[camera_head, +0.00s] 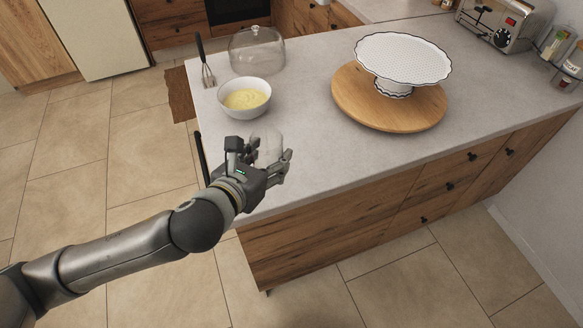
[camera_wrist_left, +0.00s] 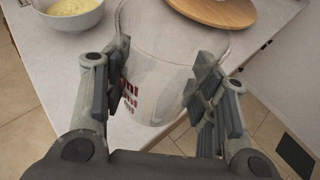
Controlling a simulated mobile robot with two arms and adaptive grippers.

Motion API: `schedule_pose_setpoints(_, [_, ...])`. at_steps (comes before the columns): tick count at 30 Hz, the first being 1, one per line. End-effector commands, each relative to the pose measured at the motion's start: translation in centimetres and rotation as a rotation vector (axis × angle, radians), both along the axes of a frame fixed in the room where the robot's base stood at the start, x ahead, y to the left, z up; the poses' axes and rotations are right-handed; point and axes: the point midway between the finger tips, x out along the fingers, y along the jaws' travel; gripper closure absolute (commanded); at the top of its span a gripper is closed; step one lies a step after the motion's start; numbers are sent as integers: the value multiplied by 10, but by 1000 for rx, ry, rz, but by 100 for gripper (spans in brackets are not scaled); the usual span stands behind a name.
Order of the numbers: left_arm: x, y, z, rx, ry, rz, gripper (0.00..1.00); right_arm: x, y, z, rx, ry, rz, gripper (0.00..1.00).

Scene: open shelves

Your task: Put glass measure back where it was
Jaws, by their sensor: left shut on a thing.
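The clear glass measure (camera_wrist_left: 160,75) with red markings is between the fingers of my left gripper (camera_wrist_left: 165,95) in the left wrist view. The left gripper is shut on it at the near left corner of the grey counter. In the head view the glass measure (camera_head: 266,143) is faint and partly hidden behind the left gripper (camera_head: 268,160). It looks upright or slightly tilted; I cannot tell whether its base touches the counter. My right gripper is in neither view.
A round wooden board (camera_head: 360,108) bears a white cake stand (camera_head: 404,60). The counter's front strip (camera_head: 330,150) is clear.

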Motion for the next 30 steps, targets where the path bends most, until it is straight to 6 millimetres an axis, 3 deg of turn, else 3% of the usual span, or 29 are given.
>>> schedule_pose_setpoints(1, [-3,1,0,2,-2,-4,90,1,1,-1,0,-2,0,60])
schedule_pose_setpoints(2, [-3,2,0,2,-2,-7,97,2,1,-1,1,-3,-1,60])
schedule_pose_setpoints(5, [4,0,-3,4,-1,-9,97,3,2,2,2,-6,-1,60])
schedule_pose_setpoints(18, [88,-18,-46,1,3,-9,97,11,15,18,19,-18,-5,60])
schedule_pose_setpoints(24, [113,-23,-77,0,2,-9,97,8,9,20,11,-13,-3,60])
schedule_pose_setpoints(30, [125,-24,-90,0,-2,-10,97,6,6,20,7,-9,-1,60])
